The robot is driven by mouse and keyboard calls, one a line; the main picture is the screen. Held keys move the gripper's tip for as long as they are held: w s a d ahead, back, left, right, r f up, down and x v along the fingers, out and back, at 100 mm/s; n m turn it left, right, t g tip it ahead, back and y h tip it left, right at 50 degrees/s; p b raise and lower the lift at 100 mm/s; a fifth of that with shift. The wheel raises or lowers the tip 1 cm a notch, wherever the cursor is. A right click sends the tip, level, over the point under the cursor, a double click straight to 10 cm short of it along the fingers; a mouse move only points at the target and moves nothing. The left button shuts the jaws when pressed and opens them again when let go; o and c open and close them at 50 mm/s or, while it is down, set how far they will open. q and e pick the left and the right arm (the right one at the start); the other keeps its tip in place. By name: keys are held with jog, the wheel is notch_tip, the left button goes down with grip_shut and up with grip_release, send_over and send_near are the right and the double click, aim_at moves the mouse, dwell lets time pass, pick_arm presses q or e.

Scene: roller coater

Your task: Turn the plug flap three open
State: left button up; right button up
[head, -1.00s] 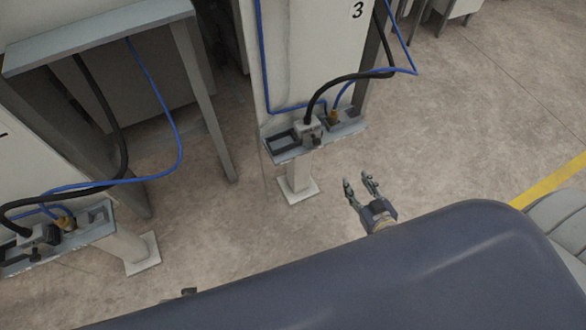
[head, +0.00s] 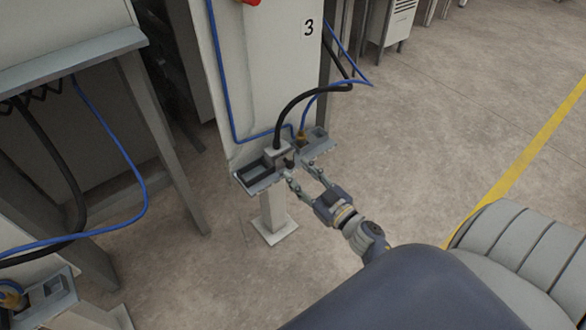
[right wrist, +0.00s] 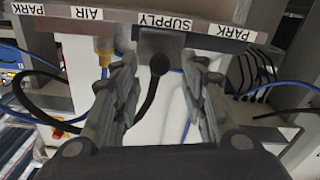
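Station three carries the number 3 (head: 308,28) on a white cabinet. On its ledge (head: 262,184) sits a grey supply block (head: 276,154) with a thick black cable rising from its top and a small dark knob (head: 289,162) in front. I cannot tell the flap apart from the block. My right gripper (head: 302,181) is open and empty, in front of the ledge near the knob. My left gripper is not in view.
A brass air fitting (head: 301,138) with a blue hose stands right of the block; it also shows under the AIR label (right wrist: 103,50). Park recesses lie at both ends of the ledge. Another station's ledge (head: 50,300) is at lower left. Floor to the right is clear.

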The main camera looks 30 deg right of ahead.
aim_at(291, 166)
jog(key=shift+w+a, duration=0.15)
jog(key=shift+w, duration=1.5)
grip_shut()
